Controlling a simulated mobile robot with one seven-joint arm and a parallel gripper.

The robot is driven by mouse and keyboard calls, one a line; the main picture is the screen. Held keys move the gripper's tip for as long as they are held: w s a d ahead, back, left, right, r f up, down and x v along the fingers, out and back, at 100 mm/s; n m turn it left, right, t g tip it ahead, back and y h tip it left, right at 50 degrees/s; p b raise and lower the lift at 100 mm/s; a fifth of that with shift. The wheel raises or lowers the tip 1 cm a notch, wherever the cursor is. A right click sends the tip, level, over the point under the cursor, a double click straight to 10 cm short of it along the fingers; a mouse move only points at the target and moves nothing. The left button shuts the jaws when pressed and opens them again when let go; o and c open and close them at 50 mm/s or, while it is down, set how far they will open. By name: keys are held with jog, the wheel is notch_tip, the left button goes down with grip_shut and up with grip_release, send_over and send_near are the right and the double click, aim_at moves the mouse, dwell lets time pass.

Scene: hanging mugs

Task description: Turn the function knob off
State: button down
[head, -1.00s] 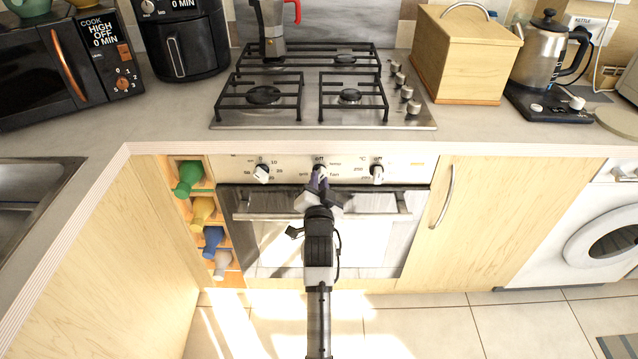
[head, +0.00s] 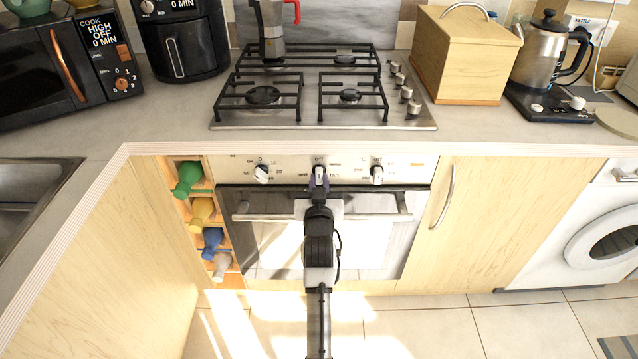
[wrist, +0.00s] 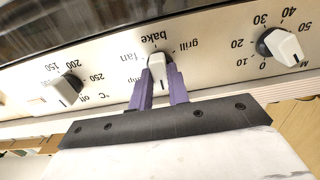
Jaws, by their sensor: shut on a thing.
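The function knob (head: 319,171) is the middle knob on the oven's control panel, with a white grip on a dark base. In the head view its grip looks upright beneath an "off" mark. It also shows in the wrist view (wrist: 157,66), near the labels "fan", "bake" and "grill", which appear upside down. My gripper (head: 319,183) is at this knob. In the wrist view its two purple fingers (wrist: 160,88) lie on either side of the white grip, shut on it. The fingers and palm hide part of the panel marks.
A left knob (head: 262,173) with numbers and a right temperature knob (head: 377,174) flank it closely. The oven door handle (head: 265,216) runs just below, behind my gripper. The counter edge and gas hob (head: 420,124) are above.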

jog(key=shift+r, duration=0.25)
jog(key=c, duration=1.5)
grip_release()
jog(key=shift+w, duration=0.1)
jog(key=shift+o, duration=0.8)
jog(key=shift+f, duration=0.15)
jog(key=shift+f, duration=0.1)
